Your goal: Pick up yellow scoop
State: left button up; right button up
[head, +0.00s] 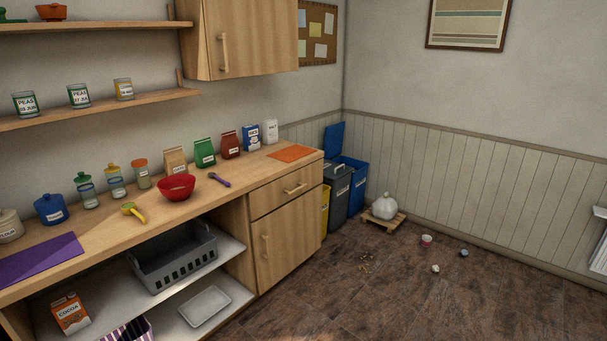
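The yellow scoop (133,212) lies on the wooden counter, left of the red bowl and in front of the glass jars. It has a small round cup, which looks greenish inside, and a short handle pointing toward the front right. Nothing touches it that I can see. Neither of my grippers is in the head view.
The counter (228,199) holds a red bowl (176,187), a purple scoop (219,180), a purple mat (40,261), an orange mat (290,153), jars and bags. A grey basket (175,262) sits on the shelf below.

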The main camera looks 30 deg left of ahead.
aim_at(135, 213)
jog(key=u, duration=0.1)
jog(key=i, duration=1.4)
jog(key=u, duration=0.5)
jog(key=i, duration=1.1)
jog(key=u, duration=1.6)
jog(key=i, duration=1)
jog(key=u, duration=0.8)
